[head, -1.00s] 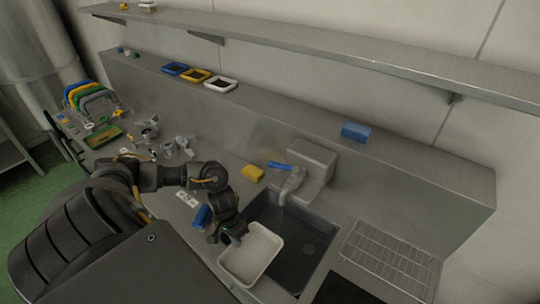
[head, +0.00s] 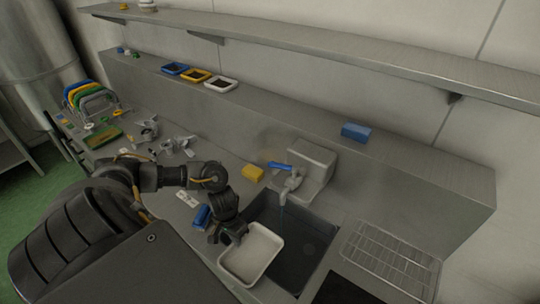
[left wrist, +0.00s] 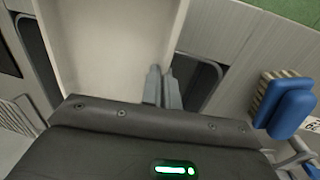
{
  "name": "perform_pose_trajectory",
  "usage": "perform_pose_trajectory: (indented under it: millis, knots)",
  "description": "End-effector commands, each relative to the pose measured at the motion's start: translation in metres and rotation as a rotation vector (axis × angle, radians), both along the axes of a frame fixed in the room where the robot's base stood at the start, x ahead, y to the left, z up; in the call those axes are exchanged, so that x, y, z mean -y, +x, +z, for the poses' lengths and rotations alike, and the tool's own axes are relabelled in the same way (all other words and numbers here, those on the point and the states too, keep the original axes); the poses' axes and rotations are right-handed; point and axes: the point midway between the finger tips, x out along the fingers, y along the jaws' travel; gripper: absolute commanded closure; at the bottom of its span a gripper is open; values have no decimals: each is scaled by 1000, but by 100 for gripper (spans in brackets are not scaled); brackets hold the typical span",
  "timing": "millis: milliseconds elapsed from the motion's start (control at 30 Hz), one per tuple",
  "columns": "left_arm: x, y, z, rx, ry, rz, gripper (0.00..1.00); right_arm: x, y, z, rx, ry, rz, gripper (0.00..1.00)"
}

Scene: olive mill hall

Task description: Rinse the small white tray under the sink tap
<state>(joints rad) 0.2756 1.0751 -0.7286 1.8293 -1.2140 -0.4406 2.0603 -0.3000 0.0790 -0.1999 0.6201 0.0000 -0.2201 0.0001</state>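The small white tray (head: 262,262) is over the left part of the sink (head: 312,232), in front of the tap (head: 291,183). My left gripper (head: 243,237) is at the tray's left rim. In the left wrist view the two fingers (left wrist: 163,88) are close together at the edge of the white tray (left wrist: 105,45) and look shut on its wall. The tap has a blue lever (head: 279,165). A thin bluish streak shows below its spout; I cannot tell for certain that it is water. My right gripper is out of view.
A yellow sponge (head: 253,173) lies left of the tap. A blue brush (head: 202,216) lies beside my left gripper, also in the left wrist view (left wrist: 290,105). A wire drying rack (head: 392,262) is right of the sink. A blue block (head: 355,132) sits on the ledge.

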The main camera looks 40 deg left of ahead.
Motion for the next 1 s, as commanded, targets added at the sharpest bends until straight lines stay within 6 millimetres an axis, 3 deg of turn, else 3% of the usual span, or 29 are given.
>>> perform_pose_trajectory:
  millis: [367,1000]
  knots:
    - [-1,-3,3,1,0,-1,100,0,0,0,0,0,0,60]
    - [-11,-48,39,0,0,-1,100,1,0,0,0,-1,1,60]
